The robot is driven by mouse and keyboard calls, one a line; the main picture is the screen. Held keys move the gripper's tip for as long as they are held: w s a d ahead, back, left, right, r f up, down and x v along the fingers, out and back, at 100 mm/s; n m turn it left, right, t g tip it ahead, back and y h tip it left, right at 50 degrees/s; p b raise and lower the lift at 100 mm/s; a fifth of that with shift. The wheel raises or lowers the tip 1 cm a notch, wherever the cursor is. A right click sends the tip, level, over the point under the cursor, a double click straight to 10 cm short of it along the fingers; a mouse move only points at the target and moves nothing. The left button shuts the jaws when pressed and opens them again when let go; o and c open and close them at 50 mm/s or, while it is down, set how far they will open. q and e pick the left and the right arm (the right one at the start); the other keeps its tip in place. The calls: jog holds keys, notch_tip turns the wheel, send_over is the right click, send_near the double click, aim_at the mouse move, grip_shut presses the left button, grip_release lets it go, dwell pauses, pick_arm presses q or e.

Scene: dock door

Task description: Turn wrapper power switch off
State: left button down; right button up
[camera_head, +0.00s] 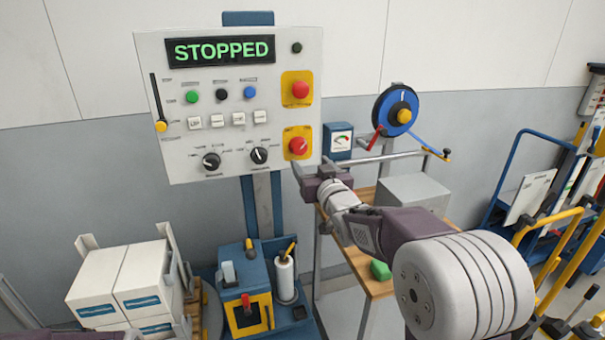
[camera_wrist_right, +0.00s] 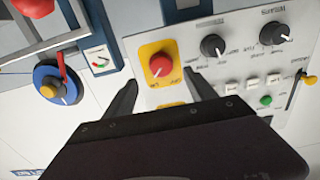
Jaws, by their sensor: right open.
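The wrapper control panel (camera_head: 228,150) is upright and its display (camera_head: 220,50) reads STOPPED. The power switch, a red rotary knob on a yellow plate (camera_head: 297,146), is at the panel's lower right, its handle slanting. In the right wrist view the red knob (camera_wrist_right: 160,66) appears upside down, just beyond the fingertips. My right gripper (camera_head: 311,168) is open and empty, just below the knob in the head view, with its fingers (camera_wrist_right: 162,92) spread to either side. I see no contact. My left gripper is not in view.
A red mushroom button (camera_head: 300,90) is above the switch. Two black knobs (camera_head: 211,160) (camera_head: 259,155) are to its left. A gauge (camera_head: 337,140) and a blue reel (camera_head: 396,110) are to the right. White boxes (camera_head: 120,283) stand at lower left.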

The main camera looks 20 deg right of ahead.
aim_at(300, 150)
jog(key=w+p, duration=0.1)
jog(key=w, duration=0.3)
jog(key=w+p, duration=0.1)
jog(key=w, duration=0.3)
jog(key=shift+w+a+r, duration=0.15)
jog(key=shift+w, duration=0.3)
jog(key=c, duration=1.4)
